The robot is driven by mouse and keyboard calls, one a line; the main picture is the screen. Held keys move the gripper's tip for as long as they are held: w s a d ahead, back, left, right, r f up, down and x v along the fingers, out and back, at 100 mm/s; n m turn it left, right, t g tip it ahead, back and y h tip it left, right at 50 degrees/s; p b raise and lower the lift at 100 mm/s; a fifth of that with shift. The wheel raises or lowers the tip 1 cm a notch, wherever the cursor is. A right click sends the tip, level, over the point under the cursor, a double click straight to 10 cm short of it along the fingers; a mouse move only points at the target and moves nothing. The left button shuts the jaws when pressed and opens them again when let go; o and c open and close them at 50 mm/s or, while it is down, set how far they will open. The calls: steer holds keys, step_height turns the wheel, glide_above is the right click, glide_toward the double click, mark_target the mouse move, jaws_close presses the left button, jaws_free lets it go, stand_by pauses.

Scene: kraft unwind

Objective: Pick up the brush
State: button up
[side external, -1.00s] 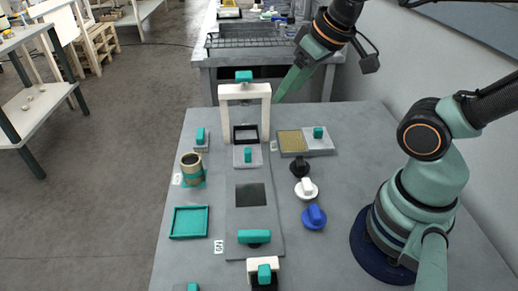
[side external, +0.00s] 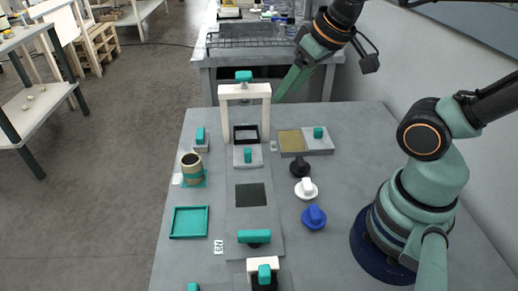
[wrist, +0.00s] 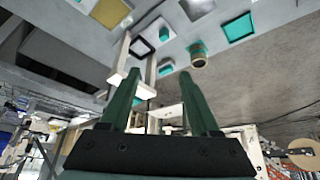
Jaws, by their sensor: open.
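I cannot tell for sure which thing is the brush. A teal bar on a dark base (side external: 254,237) lies across the near part of a long grey plate (side external: 265,218). A teal-topped piece with a white and black body (side external: 264,273) stands at the near edge. My gripper (side external: 277,101) is high up, to the right of the white arch (side external: 264,91), well away from both. In the wrist view my gripper (wrist: 160,85) shows two green fingers apart with nothing between them.
Black (side external: 299,167), white (side external: 306,188) and blue (side external: 314,217) knobbed pieces stand right of the plate. A tan cup (side external: 192,166) and teal tray (side external: 189,208) are on the left. A two-part tray (side external: 318,142) sits near the arch.

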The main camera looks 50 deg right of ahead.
stand_by(0.3)
steer(key=o, duration=0.4)
steer(key=shift+o, duration=0.2)
steer(key=m+g, duration=0.6)
steer(key=m, duration=0.3)
glide_above(200, 134)
step_height(200, 134, down, 12)
step_height(200, 134, down, 12)
steer(key=shift+w+f, duration=0.1)
